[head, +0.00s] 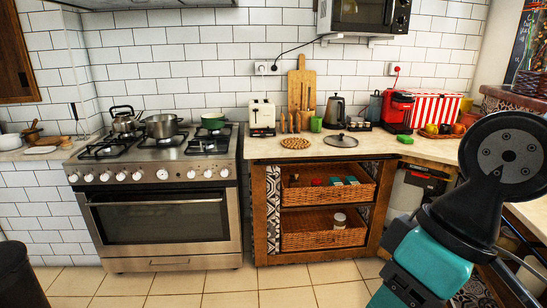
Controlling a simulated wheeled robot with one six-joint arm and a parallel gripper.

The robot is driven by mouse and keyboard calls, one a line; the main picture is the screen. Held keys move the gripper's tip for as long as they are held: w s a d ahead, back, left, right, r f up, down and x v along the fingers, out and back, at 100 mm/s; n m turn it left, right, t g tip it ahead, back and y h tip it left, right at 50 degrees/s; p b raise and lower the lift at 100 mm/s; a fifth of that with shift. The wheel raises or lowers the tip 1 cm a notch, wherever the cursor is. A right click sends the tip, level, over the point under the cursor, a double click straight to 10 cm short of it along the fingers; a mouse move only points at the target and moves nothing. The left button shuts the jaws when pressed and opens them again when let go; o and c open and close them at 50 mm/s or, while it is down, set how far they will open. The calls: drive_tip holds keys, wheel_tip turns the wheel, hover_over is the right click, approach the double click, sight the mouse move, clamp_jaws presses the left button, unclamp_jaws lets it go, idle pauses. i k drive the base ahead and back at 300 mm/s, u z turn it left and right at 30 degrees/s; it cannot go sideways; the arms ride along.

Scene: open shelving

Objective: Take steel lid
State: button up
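A round lid (341,141) with a knob on top lies flat on the wooden counter, right of the stove; its rim looks metallic and its top dark grey. A steel pot (162,126) stands open on the stove. My arm comes in at the right side of the head view, in front of the counter's right part and well apart from the lid. My gripper cannot be made out in this view.
Near the lid are a green cup (315,124), a dark kettle (335,110), a round woven trivet (295,143) and a green item (405,139). A toaster (262,117) and red machine (397,111) stand farther off. The floor (300,280) ahead is clear.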

sight(340, 140)
drive_tip(key=i, duration=1.05)
drive_tip(key=z, duration=0.35)
drive_tip(key=i, duration=2.35)
drive_tip(key=z, duration=0.2)
